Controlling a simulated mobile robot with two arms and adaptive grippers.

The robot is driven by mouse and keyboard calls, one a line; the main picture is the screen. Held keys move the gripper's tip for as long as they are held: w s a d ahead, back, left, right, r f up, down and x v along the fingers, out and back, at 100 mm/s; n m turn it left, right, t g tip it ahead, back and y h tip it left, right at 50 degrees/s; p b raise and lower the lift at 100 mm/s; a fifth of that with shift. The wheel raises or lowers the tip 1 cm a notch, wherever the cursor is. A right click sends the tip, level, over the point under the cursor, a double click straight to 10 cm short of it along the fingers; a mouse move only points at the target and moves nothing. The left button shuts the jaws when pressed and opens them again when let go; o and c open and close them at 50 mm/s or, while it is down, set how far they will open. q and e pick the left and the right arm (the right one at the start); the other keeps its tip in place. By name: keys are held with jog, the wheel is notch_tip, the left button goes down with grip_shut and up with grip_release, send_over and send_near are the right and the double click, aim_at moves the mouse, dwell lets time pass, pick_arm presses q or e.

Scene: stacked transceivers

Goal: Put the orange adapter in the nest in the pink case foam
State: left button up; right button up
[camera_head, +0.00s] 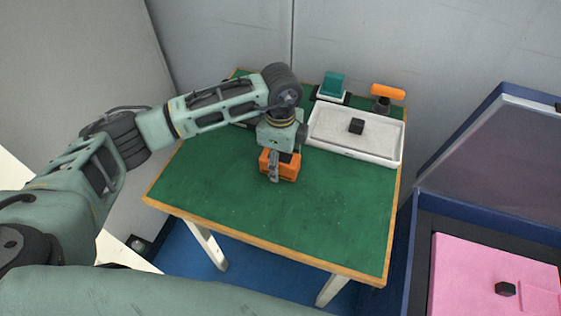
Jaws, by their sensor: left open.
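The pink case foam (465,270) lies in an open dark blue case at the lower right. A dark nest or black piece (505,288) shows in the foam. My right gripper is not in view.
A white tray (398,153) holding a small black block (356,126) stands right of the gripper. The case lid (495,150) stands raised. The table's front is clear.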

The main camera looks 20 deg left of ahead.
pick_arm(q)
jog(key=c, duration=1.5)
grip_shut()
jog(key=shift+r, duration=0.1)
